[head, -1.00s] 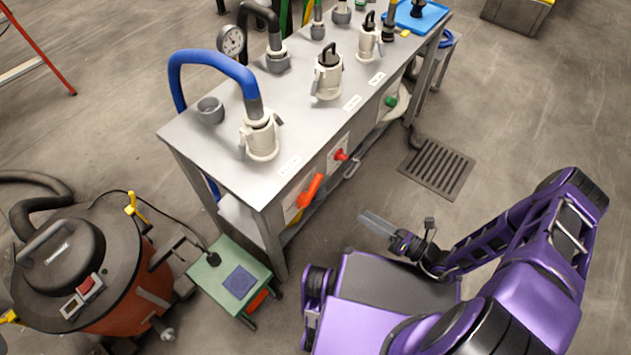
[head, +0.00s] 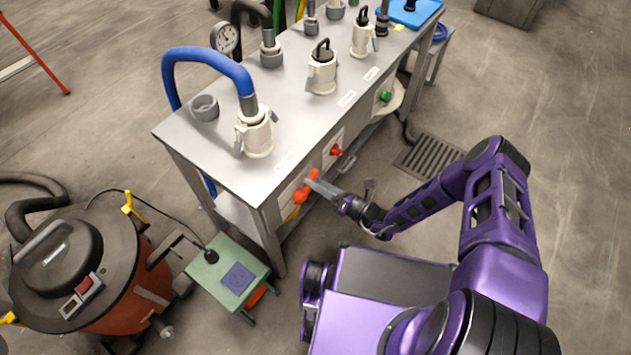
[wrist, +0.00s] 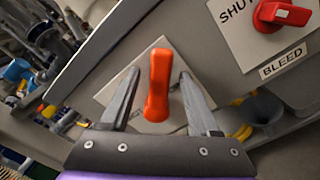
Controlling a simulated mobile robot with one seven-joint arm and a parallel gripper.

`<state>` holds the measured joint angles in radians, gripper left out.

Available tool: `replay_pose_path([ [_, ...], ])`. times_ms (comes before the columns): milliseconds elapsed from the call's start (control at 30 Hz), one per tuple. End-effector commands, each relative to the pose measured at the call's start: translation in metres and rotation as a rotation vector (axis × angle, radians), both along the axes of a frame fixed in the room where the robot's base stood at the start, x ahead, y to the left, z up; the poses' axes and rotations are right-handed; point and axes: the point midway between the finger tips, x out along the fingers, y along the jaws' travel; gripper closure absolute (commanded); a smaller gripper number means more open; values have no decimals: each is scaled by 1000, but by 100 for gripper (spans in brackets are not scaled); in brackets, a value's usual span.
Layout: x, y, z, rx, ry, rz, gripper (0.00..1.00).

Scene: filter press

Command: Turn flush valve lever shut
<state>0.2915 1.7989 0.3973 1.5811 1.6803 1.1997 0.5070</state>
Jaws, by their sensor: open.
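The orange lever (head: 305,188) sits on a pale square plate on the front panel of the steel bench, near its left corner. In the wrist view the orange lever (wrist: 158,85) stands roughly upright in the picture, between the two grey fingers. My gripper (head: 314,186) is open, with its fingertips at the lever in the head view. In the wrist view my gripper (wrist: 157,85) has one finger on each side of the lever, with a gap visible on both sides. No label for the orange lever is readable.
A red knob (wrist: 283,14) on a plate marked SHUT and BLEED is to the right of the lever; it also shows in the head view (head: 336,151). A green stool (head: 228,279) and a red-brown vacuum drum (head: 133,290) stand at left. Floor around the drain grate (head: 428,155) is clear.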

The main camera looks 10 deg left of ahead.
Motion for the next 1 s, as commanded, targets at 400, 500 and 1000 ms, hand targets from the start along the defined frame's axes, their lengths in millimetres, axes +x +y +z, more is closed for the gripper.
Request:
replay_pose_path([
  [400,2,5,0,0,0,0,46],
  [500,2,5,0,0,-1,0,64],
  [1000,2,5,0,-1,0,1,100],
])
